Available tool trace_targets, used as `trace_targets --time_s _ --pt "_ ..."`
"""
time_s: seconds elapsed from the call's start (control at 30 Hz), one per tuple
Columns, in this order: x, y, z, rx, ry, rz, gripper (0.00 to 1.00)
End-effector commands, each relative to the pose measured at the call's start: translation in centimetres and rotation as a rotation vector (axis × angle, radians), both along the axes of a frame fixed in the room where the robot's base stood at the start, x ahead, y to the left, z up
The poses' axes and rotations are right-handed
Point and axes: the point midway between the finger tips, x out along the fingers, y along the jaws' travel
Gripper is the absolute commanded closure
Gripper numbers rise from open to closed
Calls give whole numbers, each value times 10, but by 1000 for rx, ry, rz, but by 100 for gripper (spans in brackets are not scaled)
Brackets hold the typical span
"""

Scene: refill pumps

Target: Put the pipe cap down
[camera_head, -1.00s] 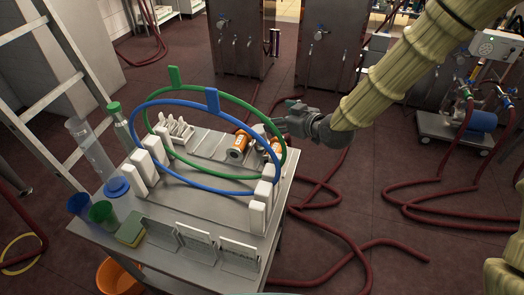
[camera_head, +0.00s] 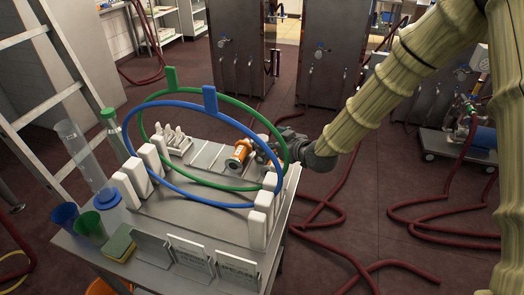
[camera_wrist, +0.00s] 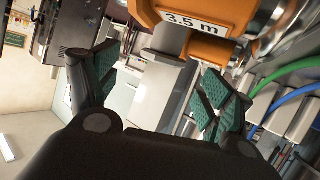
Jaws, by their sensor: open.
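My gripper (camera_head: 278,146) is at the back right of the metal table, beside two orange and metal fittings. The other fitting (camera_head: 263,150) is partly hidden by the hoops and my gripper. I cannot tell which piece is the pipe cap.
A green hoop (camera_head: 222,97) and a blue hoop (camera_head: 180,106) stand upright in white blocks on the table (camera_head: 190,225). Cups, a sponge (camera_head: 117,243) and a clear cylinder (camera_head: 77,147) are at the left. Red hoses (camera_head: 345,215) lie on the floor at right.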

Motion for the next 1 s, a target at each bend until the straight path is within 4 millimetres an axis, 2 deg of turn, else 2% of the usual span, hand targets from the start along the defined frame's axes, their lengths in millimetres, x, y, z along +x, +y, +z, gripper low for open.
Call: trace_targets --time_s 0.27,0.7,1.0 --pt "10 8 -5 1 1 1 19" --pt "40 34 -24 0 0 0 19" --pt "42 35 -25 1 1 0 19"
